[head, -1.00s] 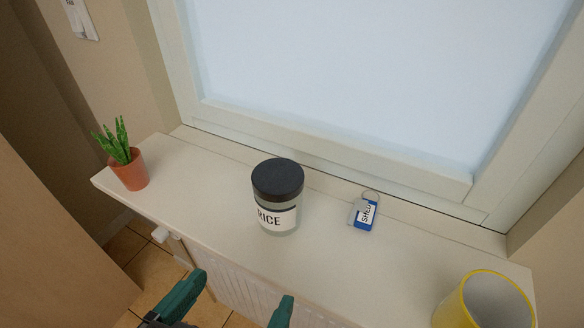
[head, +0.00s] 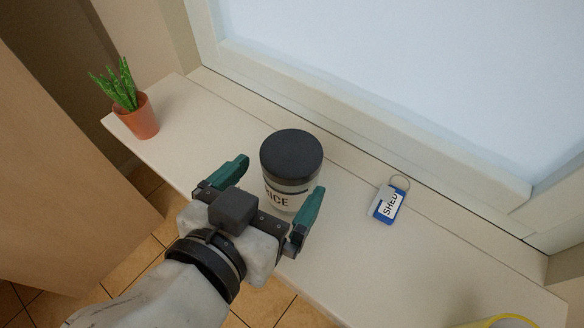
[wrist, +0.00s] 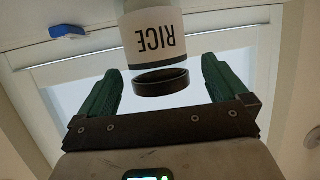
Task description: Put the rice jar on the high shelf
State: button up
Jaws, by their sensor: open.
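The rice jar (head: 291,160) stands upright on the white windowsill (head: 215,160). It has a black lid, a clear body and a white label reading RICE. My gripper (head: 279,178) is open on the near side of the jar, its green fingers pointing toward it. The left fingertip lies left of the jar and the right one overlaps its lower right in the head view. In the wrist view the jar (wrist: 152,38) appears upside down, ahead of and between the open fingers (wrist: 158,75), with gaps on both sides. No high shelf shows.
A potted plant (head: 136,115) stands at the sill's left end. A blue key tag marked SHED (head: 387,205) lies right of the jar. A yellow-rimmed container (head: 508,320) is partly cut off at lower right. The window frame (head: 370,130) rises behind the jar.

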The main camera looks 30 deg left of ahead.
aim_at(292, 164)
jog(key=x, duration=0.3)
jog(key=shift+w+d+r+p, duration=0.2)
jog(key=shift+w+r+p, duration=0.05)
jog(key=shift+w+p, duration=0.2)
jog(key=shift+w+f, duration=0.25)
jog(key=shift+w, duration=0.3)
jog(key=shift+c, duration=0.2)
jog(key=c, duration=1.2)
jog(key=shift+r, duration=0.1)
jog(key=shift+c, duration=0.9)
